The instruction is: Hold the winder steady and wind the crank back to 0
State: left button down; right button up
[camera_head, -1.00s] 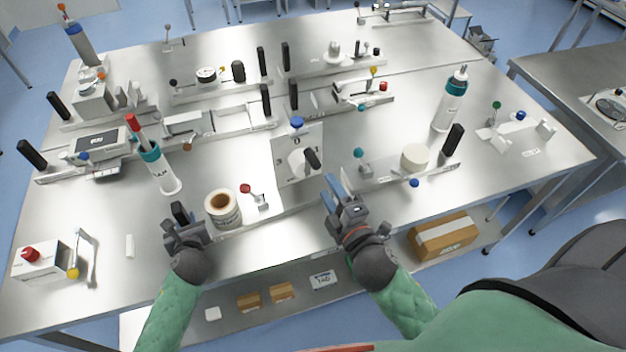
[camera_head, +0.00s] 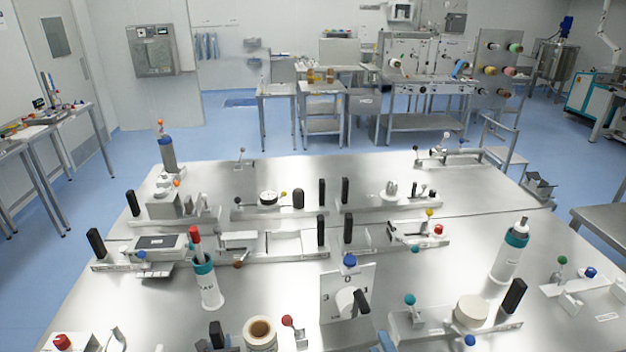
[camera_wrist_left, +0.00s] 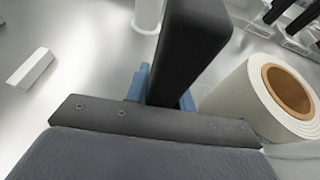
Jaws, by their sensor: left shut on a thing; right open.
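The winder's upright plate (camera_head: 332,280) stands at the front middle of the bench, a blue knob (camera_head: 349,261) on top. Its crank has a pale hub (camera_head: 345,299) and a black grip (camera_head: 361,302) pointing down to the right; the plate's numbers are too small to read now. The tan-cored roll (camera_head: 260,333) is left of the plate. Left of the roll is a black upright handle (camera_head: 216,335). In the left wrist view my left gripper (camera_wrist_left: 150,88) is shut on that handle (camera_wrist_left: 192,45). Only a blue fingertip of my open right gripper (camera_head: 383,343) shows, below the crank.
A red-knobbed lever (camera_head: 288,321) stands between roll and plate. A white bottle with red tip (camera_head: 207,283) is behind left. A fixture with a cream disc (camera_head: 472,309) and black handle stands right. Other fixtures fill the bench behind.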

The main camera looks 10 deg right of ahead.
pick_arm(q)
jog(key=shift+s+f, duration=0.25)
jog(key=shift+f, duration=0.2)
jog(key=c, duration=1.2)
grip_release()
jog(key=shift+w+r, duration=0.1)
jog(key=shift+r, duration=0.05)
jog(key=shift+o, duration=0.4)
jog(key=shift+w+r, duration=0.1)
jog(key=shift+r, duration=0.05)
jog(key=shift+r, duration=0.1)
jog(key=v, duration=1.2)
